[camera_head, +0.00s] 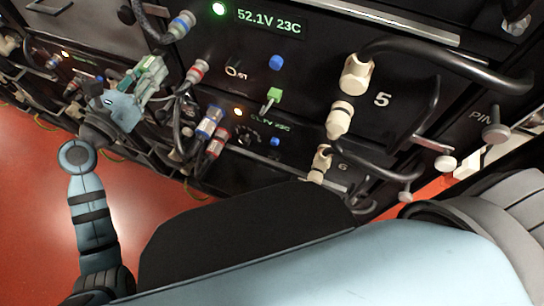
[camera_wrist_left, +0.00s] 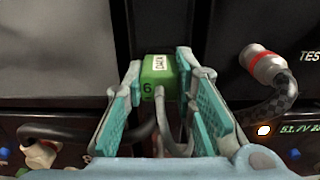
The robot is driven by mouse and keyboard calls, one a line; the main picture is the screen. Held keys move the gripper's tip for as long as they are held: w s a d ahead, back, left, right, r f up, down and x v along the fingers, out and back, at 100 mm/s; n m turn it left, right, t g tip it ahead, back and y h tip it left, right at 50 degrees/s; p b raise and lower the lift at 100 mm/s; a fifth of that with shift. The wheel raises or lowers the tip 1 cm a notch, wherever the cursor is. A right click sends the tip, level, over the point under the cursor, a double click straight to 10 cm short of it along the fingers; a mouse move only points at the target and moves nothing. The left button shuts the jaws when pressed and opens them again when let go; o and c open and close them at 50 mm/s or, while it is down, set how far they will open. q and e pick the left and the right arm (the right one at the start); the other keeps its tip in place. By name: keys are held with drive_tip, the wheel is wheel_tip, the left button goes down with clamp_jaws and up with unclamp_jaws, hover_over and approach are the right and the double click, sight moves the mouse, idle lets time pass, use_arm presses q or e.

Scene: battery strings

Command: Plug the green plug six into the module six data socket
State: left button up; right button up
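The green plug six (camera_wrist_left: 158,77), marked "6" and "DATA", sits between the fingertips of my left gripper (camera_wrist_left: 160,85), with both pads against its sides. A grey cable loops from it toward the wrist. In the head view my left gripper (camera_head: 140,88) is in front of the rack at left, with green showing at its tips. Module six (camera_head: 258,148) is the lower unit with an orange light, a dim readout and a "6" at its right. I cannot make out its data socket. My right gripper is not in view.
Module five (camera_head: 310,50) is above, with a green connector (camera_head: 272,97) at its lower edge. Red and blue cable connectors (camera_head: 210,123) crowd the space right of the left gripper. Cream plugs (camera_head: 340,118) and thick black cables fill the right side. Red floor lies below.

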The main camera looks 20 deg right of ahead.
use_arm(q)
clamp_jaws()
drive_tip(key=shift+s+a, duration=0.15)
drive_tip(key=shift+v, duration=1.4)
drive_tip(key=shift+v, duration=2.45)
drive_tip(key=shift+s, duration=0.1)
